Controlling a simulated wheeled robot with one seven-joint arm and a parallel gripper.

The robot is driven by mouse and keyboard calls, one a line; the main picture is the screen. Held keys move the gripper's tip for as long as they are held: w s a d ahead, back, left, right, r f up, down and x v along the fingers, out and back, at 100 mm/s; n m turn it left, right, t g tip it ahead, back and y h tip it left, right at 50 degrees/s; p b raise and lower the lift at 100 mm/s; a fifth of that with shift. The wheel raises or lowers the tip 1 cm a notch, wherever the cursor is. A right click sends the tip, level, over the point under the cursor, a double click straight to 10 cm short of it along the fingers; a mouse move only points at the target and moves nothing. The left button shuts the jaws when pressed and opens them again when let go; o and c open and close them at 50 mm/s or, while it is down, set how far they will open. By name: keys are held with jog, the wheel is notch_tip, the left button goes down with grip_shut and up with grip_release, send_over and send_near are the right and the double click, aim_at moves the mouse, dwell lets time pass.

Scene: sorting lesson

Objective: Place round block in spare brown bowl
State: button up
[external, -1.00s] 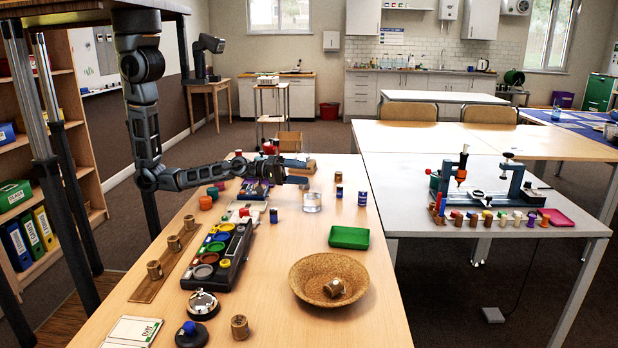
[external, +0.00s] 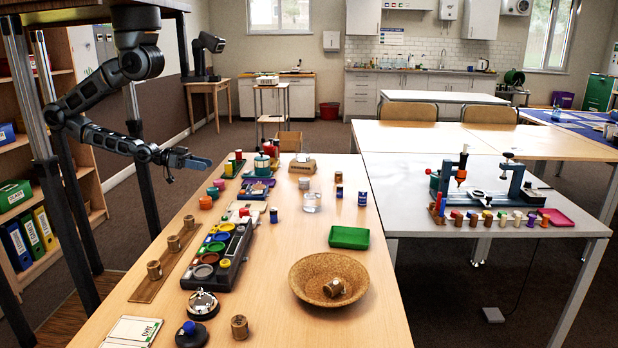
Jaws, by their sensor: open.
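A large brown woven bowl (external: 304,300) stands on the near right part of the wooden table. A small brown round block (external: 334,287) lies tilted inside it, touching its inner surface. My gripper (external: 200,163) is open and empty, in the air left of the table's far part, well away from the bowl. Another brown round block (external: 239,327) stands upright on the table left of the bowl. Several similar brown blocks (external: 154,270) stand in a row on a wooden strip (external: 147,290) at the table's left edge.
A dark tray (external: 240,262) with coloured round cups lies left of the bowl. A shelf (external: 30,200) is at the left. The table right of the bowl is clear.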

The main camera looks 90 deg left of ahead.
jog(key=s, duration=0.1)
jog(key=s+d+r+m, duration=0.1)
jog(key=s, duration=0.1)
jog(key=s+m+g, duration=0.1)
jog(key=shift+s+d+r, duration=0.25)
jog(key=shift+r, duration=0.15)
